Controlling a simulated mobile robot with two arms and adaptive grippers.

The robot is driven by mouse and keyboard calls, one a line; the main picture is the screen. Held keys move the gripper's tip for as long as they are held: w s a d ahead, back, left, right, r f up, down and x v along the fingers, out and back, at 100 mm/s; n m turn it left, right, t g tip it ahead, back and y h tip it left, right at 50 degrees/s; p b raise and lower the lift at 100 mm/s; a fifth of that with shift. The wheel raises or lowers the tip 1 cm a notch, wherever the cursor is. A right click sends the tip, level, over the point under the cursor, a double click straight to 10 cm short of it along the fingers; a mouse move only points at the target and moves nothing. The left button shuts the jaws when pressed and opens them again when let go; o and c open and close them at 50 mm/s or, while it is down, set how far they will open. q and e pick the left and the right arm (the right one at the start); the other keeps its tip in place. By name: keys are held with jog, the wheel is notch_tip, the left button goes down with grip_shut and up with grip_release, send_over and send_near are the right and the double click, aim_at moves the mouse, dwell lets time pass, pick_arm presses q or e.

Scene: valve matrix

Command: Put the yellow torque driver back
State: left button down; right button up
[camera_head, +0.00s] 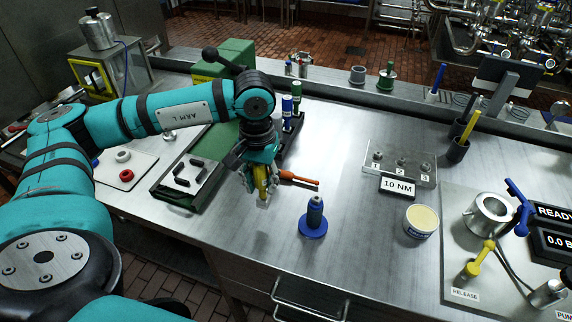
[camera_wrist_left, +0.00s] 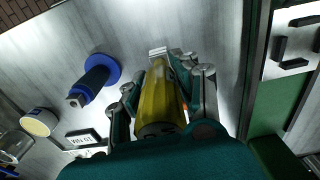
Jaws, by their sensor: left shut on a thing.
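The yellow torque driver (camera_head: 262,180) is held in my left gripper (camera_head: 260,182), which is shut on it, above the steel bench. In the left wrist view the yellow driver (camera_wrist_left: 159,100) lies between the fingers (camera_wrist_left: 162,90), its metal end pointing away from me. A dark rack (camera_head: 291,140) stands just behind the gripper, holding a blue driver (camera_head: 287,106) and a green-topped driver (camera_head: 296,92). My arm and gripper hide part of the rack. My right gripper is not in view.
A blue tool on a round flange (camera_head: 314,217) stands right of the gripper; an orange-handled screwdriver (camera_head: 298,178) lies close by. A green case (camera_head: 212,150) is at left. A numbered block (camera_head: 400,165) and a tub (camera_head: 421,221) are right.

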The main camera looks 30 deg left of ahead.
pick_arm(q)
jog(key=w+f+p, duration=0.1)
jog(key=w, duration=0.2)
jog(key=w+f+p, duration=0.1)
jog(key=w+p, duration=0.1)
jog(key=w, duration=0.1)
jog(key=w+a+f+p, duration=0.1)
jog(key=w, duration=0.3)
jog(key=shift+f+p, duration=0.2)
jog(key=shift+p, duration=0.2)
jog(key=shift+f, duration=0.5)
jog(key=shift+f+b, duration=0.25)
jog(key=shift+b, duration=0.1)
jog(key=shift+s+f+b, duration=0.25)
jog(key=shift+f+b, duration=0.15)
jog(key=c, duration=1.5)
grip_release()
jog(key=o, duration=0.5)
jog(key=shift+w+f, duration=0.1)
jog(key=shift+w, duration=0.2)
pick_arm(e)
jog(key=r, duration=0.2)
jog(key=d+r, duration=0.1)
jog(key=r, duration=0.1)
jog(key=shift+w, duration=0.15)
